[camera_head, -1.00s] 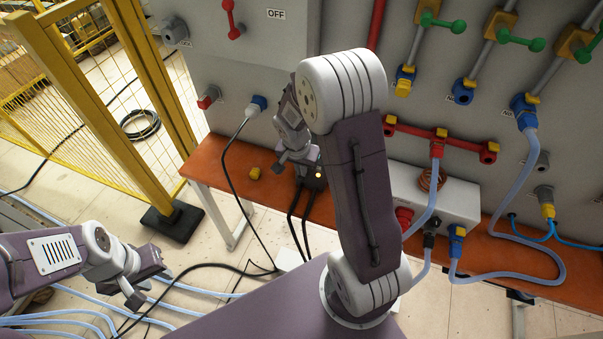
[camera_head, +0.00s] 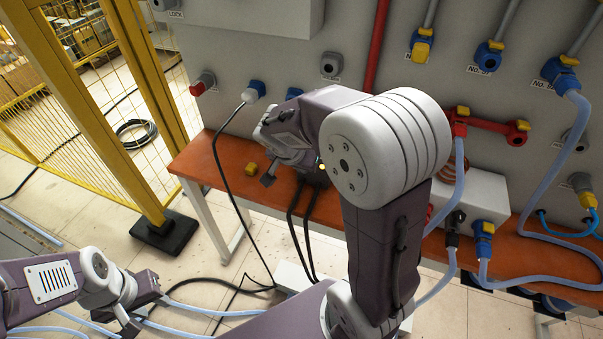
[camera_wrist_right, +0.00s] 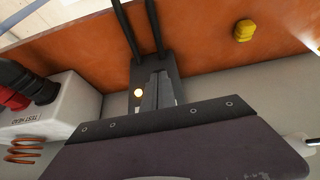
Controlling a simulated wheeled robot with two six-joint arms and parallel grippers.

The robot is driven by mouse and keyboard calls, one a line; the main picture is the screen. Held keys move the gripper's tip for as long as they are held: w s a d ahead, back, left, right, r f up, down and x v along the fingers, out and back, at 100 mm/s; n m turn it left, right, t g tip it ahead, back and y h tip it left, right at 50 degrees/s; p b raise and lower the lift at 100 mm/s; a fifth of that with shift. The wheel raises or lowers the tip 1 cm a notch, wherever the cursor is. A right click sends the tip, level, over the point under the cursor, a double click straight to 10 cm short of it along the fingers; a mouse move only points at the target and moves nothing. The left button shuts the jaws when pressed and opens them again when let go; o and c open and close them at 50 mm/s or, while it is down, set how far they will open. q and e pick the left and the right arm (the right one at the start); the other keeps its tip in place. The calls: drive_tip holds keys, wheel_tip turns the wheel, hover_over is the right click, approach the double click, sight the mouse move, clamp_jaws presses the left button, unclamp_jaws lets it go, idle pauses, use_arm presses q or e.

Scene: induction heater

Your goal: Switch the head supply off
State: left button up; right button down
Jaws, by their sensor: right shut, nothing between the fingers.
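A small black box (camera_head: 316,178) with a lit orange lamp sits on the orange bench (camera_head: 200,165), with two black cables coming out of it. In the right wrist view the box (camera_wrist_right: 173,68) is partly covered by my right gripper (camera_wrist_right: 160,78). That gripper is shut and empty, its fingertips over the box beside the lit lamp (camera_wrist_right: 138,92). I cannot tell whether they touch it. No switch on the box is clear to see. My left gripper (camera_head: 132,325) is low at the left, away from the bench; its jaws are too unclear to judge.
A white test head box (camera_wrist_right: 55,115) with a copper coil (camera_wrist_right: 24,150) stands beside the black box. A yellow piece (camera_head: 250,169) lies on the bench. The grey panel (camera_head: 225,45) behind has sockets and hoses. A yellow fence post (camera_head: 100,100) stands at the left.

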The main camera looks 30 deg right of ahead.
drive_tip(key=shift+s+a+f+b, duration=0.1)
drive_tip(key=shift+a+f+b, duration=0.2)
drive_tip(key=shift+b, duration=0.6)
drive_tip(key=shift+s+f+b, duration=0.1)
drive_tip(key=shift+f+b, duration=0.05)
drive_tip(key=shift+b, duration=0.2)
drive_tip(key=shift+d, duration=0.1)
drive_tip(key=shift+w+d+r+p, duration=0.3)
drive_tip(key=shift+w+d+p, duration=0.05)
drive_tip(key=shift+w+d, duration=0.2)
drive_tip(key=p+v, duration=0.1)
drive_tip(key=v, duration=0.8)
drive_tip(key=shift+p, duration=0.3)
